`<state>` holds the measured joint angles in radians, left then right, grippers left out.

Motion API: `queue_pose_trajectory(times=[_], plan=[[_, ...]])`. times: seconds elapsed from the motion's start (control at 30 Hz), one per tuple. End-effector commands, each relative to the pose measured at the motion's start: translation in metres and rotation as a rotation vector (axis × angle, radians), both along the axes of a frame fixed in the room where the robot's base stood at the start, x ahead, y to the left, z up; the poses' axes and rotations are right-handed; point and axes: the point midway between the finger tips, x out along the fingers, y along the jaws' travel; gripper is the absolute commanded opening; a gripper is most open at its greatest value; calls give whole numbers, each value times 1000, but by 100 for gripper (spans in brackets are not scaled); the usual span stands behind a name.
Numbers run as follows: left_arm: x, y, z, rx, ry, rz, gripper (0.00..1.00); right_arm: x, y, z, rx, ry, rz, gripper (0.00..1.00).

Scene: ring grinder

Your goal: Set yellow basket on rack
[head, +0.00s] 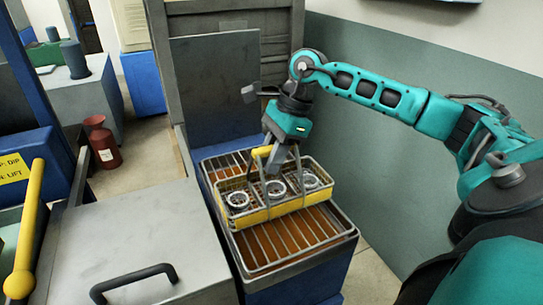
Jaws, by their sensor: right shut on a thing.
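The yellow basket (275,206) is a shallow wire tray holding several metal rings, with a yellow-gripped handle (262,151) rising above it. My right gripper (274,158) is shut on the handle from above. The basket is over the middle of the rack (290,245), a slatted metal grid on a blue stand. Whether the basket touches the slats or hovers just above them I cannot tell. My left gripper is not in view.
A grey lidded box (150,235) with a black handle stands left of the rack. A yellow lever (30,225) is at the far left. A grey upright panel (217,88) rises behind the rack. A red canister (104,145) stands on the floor. A wall is on the right.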

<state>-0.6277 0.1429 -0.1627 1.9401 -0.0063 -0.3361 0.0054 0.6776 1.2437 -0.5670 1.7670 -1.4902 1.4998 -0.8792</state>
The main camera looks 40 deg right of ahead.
Motion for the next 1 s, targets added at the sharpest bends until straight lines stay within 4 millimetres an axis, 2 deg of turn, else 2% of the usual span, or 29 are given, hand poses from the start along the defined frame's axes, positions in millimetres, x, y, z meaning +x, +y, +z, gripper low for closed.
queue_pose_trajectory(times=[0.47, 0.5, 0.77, 1.0], plan=[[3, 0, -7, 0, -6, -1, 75, 1, 0, -9, 1, -4, 0, 0], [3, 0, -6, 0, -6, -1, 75, 1, 0, -7, 1, -4, 0, 27], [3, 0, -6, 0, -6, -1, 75, 0, 0, -8, 1, -1, 0, 52], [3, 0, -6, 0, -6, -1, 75, -1, 0, -10, -1, 4, 0, 53]])
